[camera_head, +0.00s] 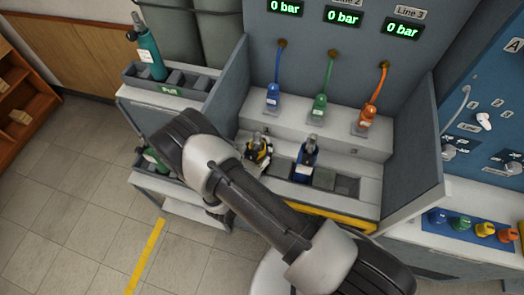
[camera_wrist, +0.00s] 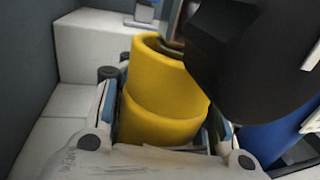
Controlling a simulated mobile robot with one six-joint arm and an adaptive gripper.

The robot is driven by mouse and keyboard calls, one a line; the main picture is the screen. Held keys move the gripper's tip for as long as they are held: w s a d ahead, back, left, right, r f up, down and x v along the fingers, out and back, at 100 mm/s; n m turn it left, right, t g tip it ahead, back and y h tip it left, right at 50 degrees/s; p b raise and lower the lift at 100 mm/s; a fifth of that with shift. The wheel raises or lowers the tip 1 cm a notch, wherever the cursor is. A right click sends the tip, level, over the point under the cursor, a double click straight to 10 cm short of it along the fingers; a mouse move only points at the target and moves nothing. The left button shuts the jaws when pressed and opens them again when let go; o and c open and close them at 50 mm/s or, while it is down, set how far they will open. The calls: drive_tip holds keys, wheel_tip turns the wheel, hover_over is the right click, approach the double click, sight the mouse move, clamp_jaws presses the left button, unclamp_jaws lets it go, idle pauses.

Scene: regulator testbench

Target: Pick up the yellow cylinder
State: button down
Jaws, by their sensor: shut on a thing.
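The yellow cylinder (camera_head: 262,152), with a dark valve on top, stands at the left end of the bench's low row of slots. In the wrist view its smooth yellow body (camera_wrist: 158,95) fills the middle. My gripper (camera_wrist: 165,110) has a finger on each side of it and is shut on it. In the head view my gripper (camera_head: 250,160) is partly hidden by my arm, which reaches in from the lower right. The cylinder's base is hidden, so I cannot tell whether it touches the slot.
A blue cylinder (camera_head: 304,165) stands close to the right and also shows in the wrist view (camera_wrist: 268,140). Blue (camera_head: 273,100), green (camera_head: 320,108) and orange (camera_head: 367,117) hose connectors sit behind. A teal cylinder (camera_head: 150,52) stands in a rack at the left. Grey panels flank the bench.

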wheel_tip(320, 180, up, 20)
drive_tip(key=p, duration=0.5)
drive_tip(key=shift+p, duration=0.35)
